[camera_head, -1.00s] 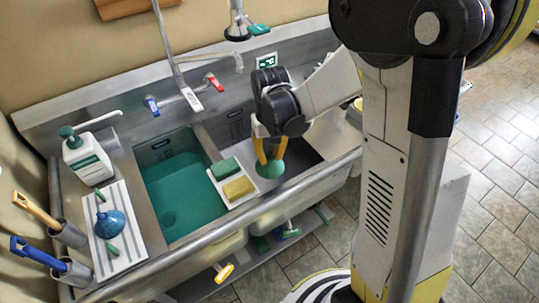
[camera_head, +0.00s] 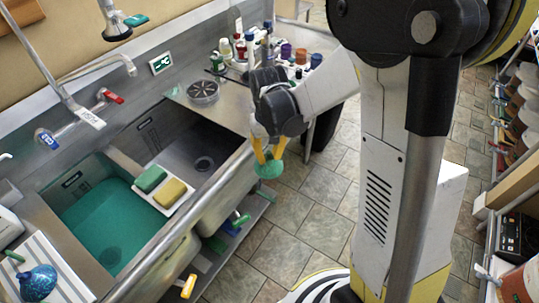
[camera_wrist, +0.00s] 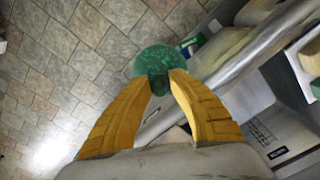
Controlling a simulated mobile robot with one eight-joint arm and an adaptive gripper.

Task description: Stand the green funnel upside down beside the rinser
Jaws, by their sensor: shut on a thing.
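My gripper (camera_head: 268,150) is shut on the green funnel (camera_head: 268,169), whose wide end hangs below the yellow fingers. In the wrist view the fingers (camera_wrist: 161,84) close on the funnel's narrow end, and its speckled green cone (camera_wrist: 152,60) points away from me. In the head view the funnel appears over the tiled floor, just outside the sink's front edge. A round grey grated disc, which looks like the rinser (camera_head: 203,92), sits on the steel drainboard (camera_head: 228,112), left of and behind my gripper.
Several bottles and jars (camera_head: 240,48) stand behind and right of the rinser. The right basin (camera_head: 190,150) is empty; the left holds green liquid (camera_head: 100,215). A tray holds two sponges (camera_head: 172,191). Bare drainboard lies around the rinser.

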